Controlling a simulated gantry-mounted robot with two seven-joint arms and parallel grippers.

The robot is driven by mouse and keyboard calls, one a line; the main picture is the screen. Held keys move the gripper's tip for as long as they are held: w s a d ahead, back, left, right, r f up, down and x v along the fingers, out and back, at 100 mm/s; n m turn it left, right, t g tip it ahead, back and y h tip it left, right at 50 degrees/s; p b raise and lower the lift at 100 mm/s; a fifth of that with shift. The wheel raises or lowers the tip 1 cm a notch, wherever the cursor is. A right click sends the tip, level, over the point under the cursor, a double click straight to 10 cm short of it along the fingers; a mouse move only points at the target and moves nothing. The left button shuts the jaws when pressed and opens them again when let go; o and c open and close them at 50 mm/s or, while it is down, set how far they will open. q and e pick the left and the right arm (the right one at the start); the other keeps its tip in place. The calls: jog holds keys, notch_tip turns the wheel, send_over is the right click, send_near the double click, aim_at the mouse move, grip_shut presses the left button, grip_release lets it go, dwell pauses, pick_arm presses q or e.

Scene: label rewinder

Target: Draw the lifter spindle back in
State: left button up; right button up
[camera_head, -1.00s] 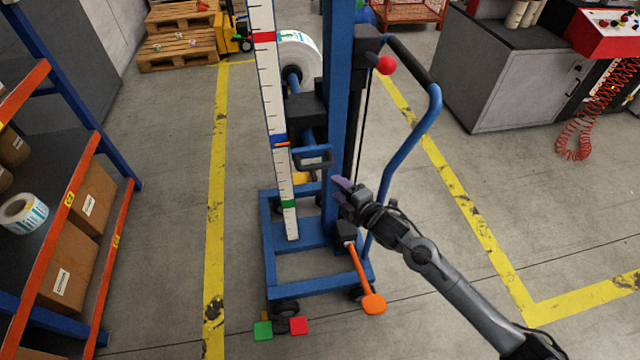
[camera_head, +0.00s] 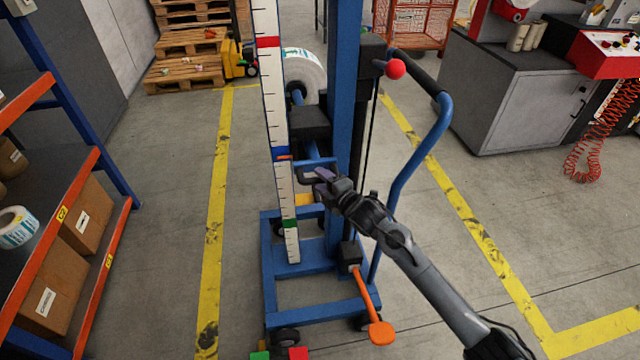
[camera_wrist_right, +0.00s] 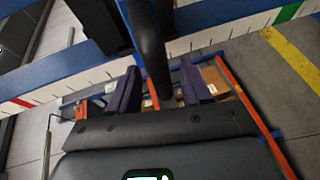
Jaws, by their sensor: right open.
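The blue lifter (camera_head: 343,110) stands in the middle of the head view. Its black carriage block (camera_head: 309,123) carries the blue spindle (camera_head: 297,91), with a white label roll (camera_head: 305,68) at the far end. A dark loop handle (camera_head: 308,172) sticks out on the near side of the carriage. My right gripper (camera_head: 324,178) is at this handle, partly covering it. In the right wrist view, a black bar of the handle (camera_wrist_right: 149,45) runs between the two open purple fingers of the gripper (camera_wrist_right: 160,88). Whether they touch it cannot be told. My left gripper is not in view.
A white scale (camera_head: 274,100) stands left of the mast. A red ball knob (camera_head: 395,69) and blue push handle (camera_head: 425,140) are on the right. An orange pedal (camera_head: 381,332) sits low in front. A shelf with boxes (camera_head: 85,215) is at left.

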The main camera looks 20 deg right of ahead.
jog(key=shift+x, duration=0.75)
grip_shut()
